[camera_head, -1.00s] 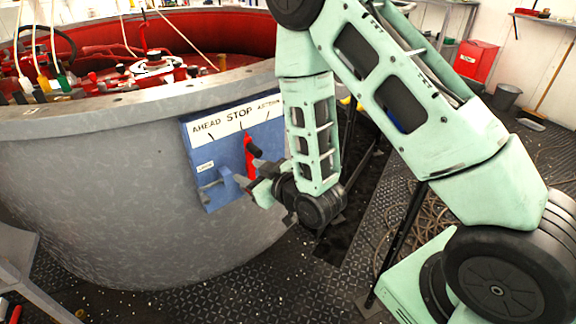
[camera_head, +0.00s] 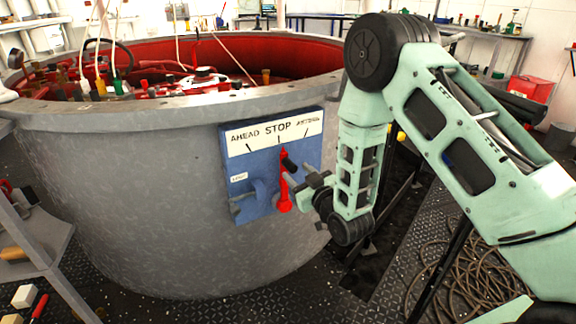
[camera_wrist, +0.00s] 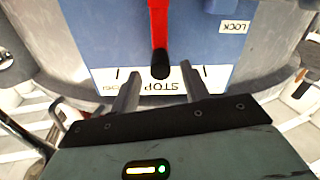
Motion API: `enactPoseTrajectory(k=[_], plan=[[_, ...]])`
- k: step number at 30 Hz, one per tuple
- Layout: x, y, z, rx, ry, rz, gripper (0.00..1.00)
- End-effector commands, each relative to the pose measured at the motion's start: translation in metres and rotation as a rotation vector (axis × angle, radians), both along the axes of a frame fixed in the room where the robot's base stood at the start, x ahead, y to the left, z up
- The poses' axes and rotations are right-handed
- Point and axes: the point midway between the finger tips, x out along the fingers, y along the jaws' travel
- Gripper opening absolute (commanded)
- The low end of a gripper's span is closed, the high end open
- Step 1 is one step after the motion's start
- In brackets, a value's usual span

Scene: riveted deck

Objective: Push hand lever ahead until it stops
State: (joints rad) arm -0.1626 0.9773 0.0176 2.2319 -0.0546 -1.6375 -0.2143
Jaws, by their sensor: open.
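The hand lever (camera_head: 284,190) is red with a black knob (camera_head: 288,161). It stands roughly upright under the word STOP on the blue panel (camera_head: 237,160), whose white strip reads AHEAD at left, STOP in the middle and ASTERN at right. My gripper (camera_head: 310,183) is in front of the panel, just right of the lever in the head view. In the wrist view my gripper (camera_wrist: 158,72) is open, its two fingers on either side of the black knob (camera_wrist: 161,66). The view does not show whether they touch it.
The panel is fixed to a big grey round drum (camera_head: 130,190) with red fittings inside. A blue bracket (camera_head: 262,190) and a LOCK label (camera_head: 238,177) are left of the lever. A coiled rope (camera_head: 460,270) lies on the deck at right. A grey shelf (camera_head: 38,235) stands at left.

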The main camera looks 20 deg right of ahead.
Motion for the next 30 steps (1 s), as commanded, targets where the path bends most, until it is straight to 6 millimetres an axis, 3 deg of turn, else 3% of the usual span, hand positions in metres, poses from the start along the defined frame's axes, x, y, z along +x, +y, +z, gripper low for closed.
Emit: enactPoseTrajectory(k=[3, 9, 23, 28, 30], plan=[[0.024, 0.006, 0.0, 0.001, -0.005, 0.0, 0.46], [0.051, 0.012, 0.0, 0.0, -0.002, 0.0, 0.46], [0.062, 0.014, 0.0, 0.0, 0.0, 0.0, 0.46], [0.062, 0.014, 0.0, 0.0, 0.0, 0.0, 0.0], [0.061, 0.014, 0.0, -0.001, 0.0, 0.0, 0.0]])
